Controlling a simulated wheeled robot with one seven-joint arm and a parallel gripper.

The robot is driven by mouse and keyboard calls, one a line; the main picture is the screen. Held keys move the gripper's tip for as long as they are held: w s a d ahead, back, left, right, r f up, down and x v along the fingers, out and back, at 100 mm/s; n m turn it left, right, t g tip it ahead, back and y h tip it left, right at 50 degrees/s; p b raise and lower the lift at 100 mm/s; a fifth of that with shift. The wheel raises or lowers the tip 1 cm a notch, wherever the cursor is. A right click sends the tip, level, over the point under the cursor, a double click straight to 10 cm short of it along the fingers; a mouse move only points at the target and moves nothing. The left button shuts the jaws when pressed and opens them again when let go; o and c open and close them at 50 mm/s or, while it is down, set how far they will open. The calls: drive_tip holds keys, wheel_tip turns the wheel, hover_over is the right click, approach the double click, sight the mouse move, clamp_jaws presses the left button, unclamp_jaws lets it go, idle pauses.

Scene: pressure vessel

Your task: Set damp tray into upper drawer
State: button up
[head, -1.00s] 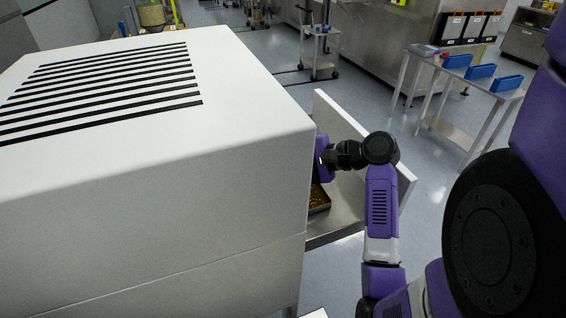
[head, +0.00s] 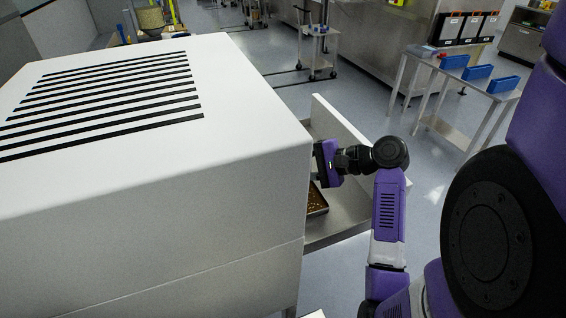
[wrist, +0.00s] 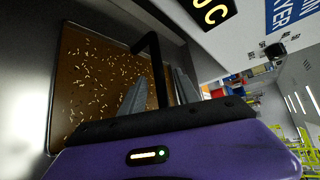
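The damp tray (head: 316,200) is a dark, shallow tray with brown, speckled contents. It lies inside the pulled-out drawer (head: 345,222) on the right side of the white cabinet, and the cabinet hides part of it. In the wrist view the tray (wrist: 88,75) fills the left, with a black arched handle (wrist: 150,42) rising from it. My gripper (head: 326,163) is over the drawer; in the wrist view its grey fingers (wrist: 162,85) stand apart, with the handle showing between them. No clear grip on the handle shows.
The white cabinet (head: 150,190), with black slots on top, fills the left and centre. The drawer's raised front panel (head: 340,130) stands just beyond my gripper. A steel table (head: 450,85) with blue bins stands at the right back. Open floor lies between.

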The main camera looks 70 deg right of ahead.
drive_tip(key=p+v, duration=0.6)
drive_tip(key=v, duration=0.3)
idle(0.5)
